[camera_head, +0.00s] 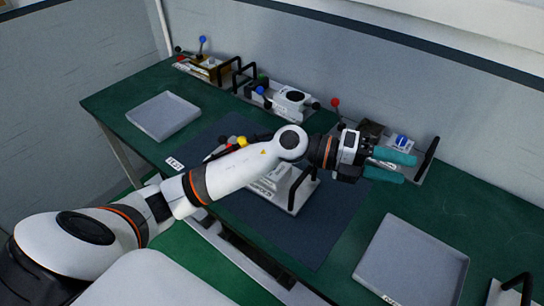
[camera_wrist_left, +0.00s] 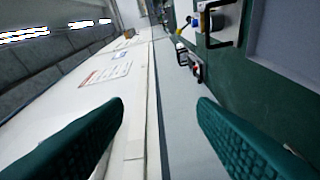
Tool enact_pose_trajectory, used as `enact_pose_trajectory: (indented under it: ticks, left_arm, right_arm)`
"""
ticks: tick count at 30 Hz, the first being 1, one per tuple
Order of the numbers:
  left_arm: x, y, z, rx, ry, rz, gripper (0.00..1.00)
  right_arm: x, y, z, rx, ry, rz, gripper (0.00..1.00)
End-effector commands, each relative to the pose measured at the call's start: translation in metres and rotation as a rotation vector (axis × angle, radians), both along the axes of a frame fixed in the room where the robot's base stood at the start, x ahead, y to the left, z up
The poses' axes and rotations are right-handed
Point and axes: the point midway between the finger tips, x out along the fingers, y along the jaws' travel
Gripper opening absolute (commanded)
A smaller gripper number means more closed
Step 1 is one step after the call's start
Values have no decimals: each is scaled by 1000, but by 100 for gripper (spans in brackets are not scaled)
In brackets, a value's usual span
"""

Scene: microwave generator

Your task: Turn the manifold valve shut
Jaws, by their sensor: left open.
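A device on a pale base plate (camera_head: 291,196) with a black handle (camera_head: 303,184) sits on the dark blue mat, partly hidden behind my left arm. Red and yellow knobs (camera_head: 242,141) show just above the arm. I cannot tell which part is the manifold valve. My left gripper (camera_head: 405,168) has two teal fingers, open and empty, pointing right above the bench, in front of a unit with a blue part (camera_head: 402,142). In the left wrist view the fingers (camera_wrist_left: 160,105) are spread apart with nothing between them. My right gripper is not in view.
The green bench (camera_head: 480,205) carries a grey tray (camera_head: 163,115) at left and another (camera_head: 412,262) at front right. Several lever units stand along the back, including a white one (camera_head: 292,100) and a red-knobbed lever (camera_head: 335,102). The dark blue mat (camera_head: 310,235) has bare room in front.

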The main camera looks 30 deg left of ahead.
Motion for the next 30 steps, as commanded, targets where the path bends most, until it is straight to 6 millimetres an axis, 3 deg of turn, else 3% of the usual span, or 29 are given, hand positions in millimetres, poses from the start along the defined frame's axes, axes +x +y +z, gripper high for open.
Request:
enact_pose_trajectory:
  ticks: [4, 7, 12, 15, 18, 22, 30]
  left_arm:
    - [15, 44, -50, 506, -38, -140, 52]
    - [29, 103, -74, 841, 14, -169, 52]
    - [43, 210, -75, 1275, 181, -125, 52]
    - [42, 254, -65, 1425, 276, -86, 52]
    - [40, 279, -58, 1508, 338, -58, 52]
    - [38, 289, -60, 1542, 368, -50, 52]
    - [37, 288, -105, 1540, 372, -56, 52]
  right_arm:
    - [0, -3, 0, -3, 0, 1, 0]
    - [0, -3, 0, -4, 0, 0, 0]
    - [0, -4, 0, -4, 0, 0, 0]
    - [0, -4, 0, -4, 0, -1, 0]
    - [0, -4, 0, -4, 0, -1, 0]
    - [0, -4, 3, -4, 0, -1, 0]
    - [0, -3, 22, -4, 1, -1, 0]
